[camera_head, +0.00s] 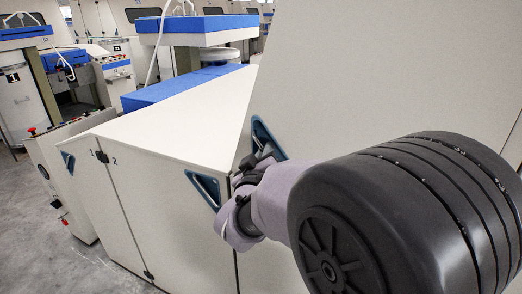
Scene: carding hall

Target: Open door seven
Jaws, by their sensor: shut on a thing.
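My gripper (252,168) is at the blue triangular handle (265,138) on the left edge of a large off-white door (390,70) and is shut on that handle. My wrist and arm hide the lower part of the handle and much of the door below it. No number seven is readable on this door, so I cannot tell its number from this view. A thin dark gap runs beside the door's edge below my gripper; I cannot tell whether the door stands ajar.
Left of my gripper is a low off-white cabinet with doors marked 1 and 2 (170,205) and another blue triangular handle (204,188). A machine with red buttons (66,150) stands farther left. Grey floor (85,272) is free at the lower left.

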